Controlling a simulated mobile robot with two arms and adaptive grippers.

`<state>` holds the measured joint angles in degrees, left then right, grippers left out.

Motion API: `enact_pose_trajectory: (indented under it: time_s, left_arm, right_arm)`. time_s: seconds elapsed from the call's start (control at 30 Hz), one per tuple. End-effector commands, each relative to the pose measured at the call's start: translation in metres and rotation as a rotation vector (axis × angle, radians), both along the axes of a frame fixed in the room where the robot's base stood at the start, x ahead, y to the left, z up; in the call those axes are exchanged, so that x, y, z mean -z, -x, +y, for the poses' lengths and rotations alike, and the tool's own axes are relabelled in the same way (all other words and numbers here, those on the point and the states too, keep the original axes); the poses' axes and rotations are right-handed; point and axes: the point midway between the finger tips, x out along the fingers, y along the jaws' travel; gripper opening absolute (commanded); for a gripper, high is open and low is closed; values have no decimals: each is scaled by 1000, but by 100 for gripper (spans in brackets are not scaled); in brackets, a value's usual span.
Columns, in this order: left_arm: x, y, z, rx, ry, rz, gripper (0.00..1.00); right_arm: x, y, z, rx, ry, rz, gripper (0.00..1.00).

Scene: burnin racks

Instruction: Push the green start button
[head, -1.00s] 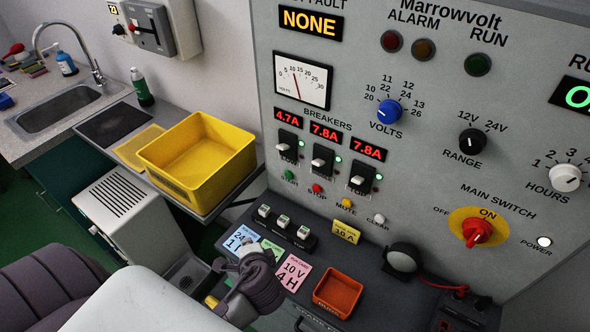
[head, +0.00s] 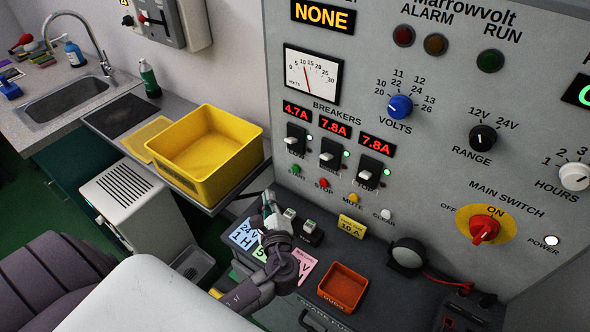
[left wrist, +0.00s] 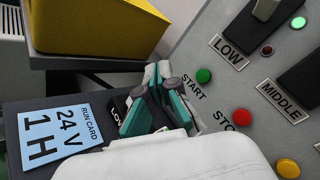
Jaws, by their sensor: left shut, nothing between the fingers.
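The green start button (head: 297,170) is a small round knob on the grey panel, below the leftmost breaker. It also shows in the left wrist view, the green button (left wrist: 203,75) beside the printed word START. My left gripper (head: 268,196) is shut and empty, below and left of the button, above the ledge. In the left wrist view its fingertips (left wrist: 158,72) point up, to the left of the button, with a gap between in the picture. Whether the tips touch the panel I cannot tell. My right gripper is not in view.
The red stop button (head: 324,184) and yellow mute button (head: 353,198) are right of the green one. A yellow bin (head: 205,185) stands left. Run cards, including the blue one (head: 243,236), and an orange tray (head: 343,286) lie on the ledge below.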

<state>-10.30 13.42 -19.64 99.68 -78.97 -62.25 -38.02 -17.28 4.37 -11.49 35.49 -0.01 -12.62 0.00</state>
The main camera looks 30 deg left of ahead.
Motion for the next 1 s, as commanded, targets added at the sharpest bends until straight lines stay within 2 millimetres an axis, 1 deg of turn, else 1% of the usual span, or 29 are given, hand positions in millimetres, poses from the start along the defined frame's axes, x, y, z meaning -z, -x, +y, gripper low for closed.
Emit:
enact_pose_trajectory:
  time_s: [0.17,0.4,0.53,0.7,1.0]
  left_arm:
    - [1,-21,-2,0,2,-4,0]
    - [1,-55,-5,0,3,-3,0]
    - [1,-69,-6,0,3,-3,0]
    - [1,-80,-7,0,3,-1,0]
    - [0,-83,-7,0,2,0,0]
  right_arm:
    - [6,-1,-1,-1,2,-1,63]
    - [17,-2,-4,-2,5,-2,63]
    - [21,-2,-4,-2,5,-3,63]
    - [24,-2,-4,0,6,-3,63]
    - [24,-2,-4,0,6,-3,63]
